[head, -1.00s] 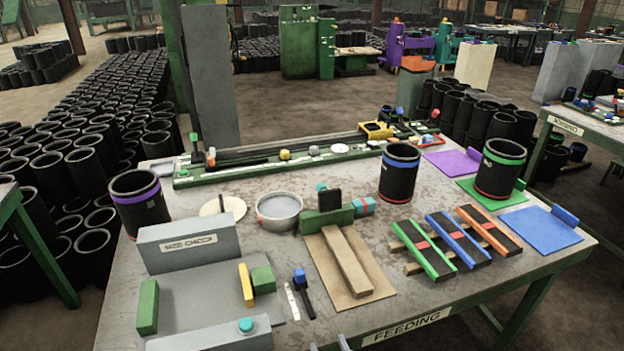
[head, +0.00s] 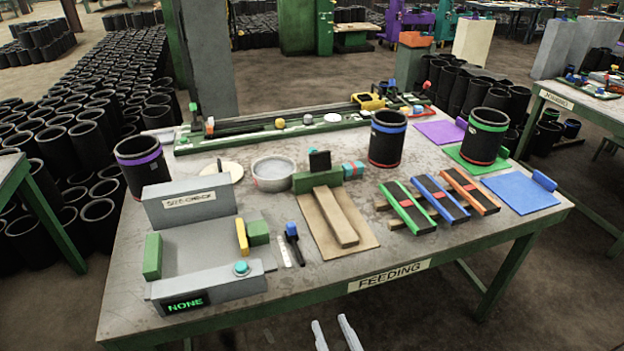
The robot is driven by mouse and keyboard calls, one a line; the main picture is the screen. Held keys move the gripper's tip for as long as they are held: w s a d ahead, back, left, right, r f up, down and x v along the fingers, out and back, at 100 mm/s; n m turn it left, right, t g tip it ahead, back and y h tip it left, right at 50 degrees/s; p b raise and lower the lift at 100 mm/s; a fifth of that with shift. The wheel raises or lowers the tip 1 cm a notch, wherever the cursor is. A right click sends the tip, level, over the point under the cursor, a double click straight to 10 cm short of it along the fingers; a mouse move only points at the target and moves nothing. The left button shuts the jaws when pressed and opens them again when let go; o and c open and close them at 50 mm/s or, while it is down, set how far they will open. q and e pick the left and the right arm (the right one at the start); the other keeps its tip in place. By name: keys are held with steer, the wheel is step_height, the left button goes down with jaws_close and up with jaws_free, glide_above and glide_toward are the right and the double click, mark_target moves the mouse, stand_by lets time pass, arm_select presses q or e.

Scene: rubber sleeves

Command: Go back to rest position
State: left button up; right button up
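The two pale fingertips of my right gripper (head: 335,333) show at the bottom edge of the head view, in front of the table's near edge. They stand apart with nothing between them. The rest of that gripper is out of frame, and my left gripper is not in view. On the feeding table (head: 330,290) stand black rubber sleeves: one with a purple band (head: 144,168) at the left, one with a blue band (head: 387,140), and one with a green band (head: 485,139) on a green mat. All three are upright and clear of my gripper.
A grey size check fixture (head: 190,207) with a display reading NONE (head: 186,304) is at the front left. A round metal dish (head: 273,174), a brown board (head: 337,225) and coloured racks (head: 440,200) fill the middle. The floor (head: 480,320) at the lower right is clear.

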steer(key=s+d+f+m+g+h, duration=0.1)
steer(key=s+d+f+m+g, duration=0.15)
steer(key=f+m, duration=0.6)
steer(key=s+d+f+m+g+h, duration=0.1)
steer(key=s+d+f+m+g, duration=0.2)
steer(key=f, duration=1.1)
steer(key=s+d+f+m+g+h, duration=0.15)
steer(key=d+f+m, duration=0.4)
steer(key=f, duration=0.65)
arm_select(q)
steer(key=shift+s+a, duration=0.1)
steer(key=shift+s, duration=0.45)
arm_select(e)
steer(key=s+d+f+m+g, duration=0.3)
steer(key=s+f+m, duration=0.6)
steer(key=s, duration=0.4)
steer(key=s+d+f+m+g+h, duration=0.1)
steer(key=s+d+f+m+g, duration=0.2)
steer(key=s+f+m, duration=0.6)
steer(key=s+d+m, duration=0.1)
steer(key=s, duration=0.3)
steer(key=shift+f, duration=0.25)
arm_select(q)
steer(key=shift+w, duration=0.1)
arm_select(e)
steer(key=shift+s+d, duration=0.1)
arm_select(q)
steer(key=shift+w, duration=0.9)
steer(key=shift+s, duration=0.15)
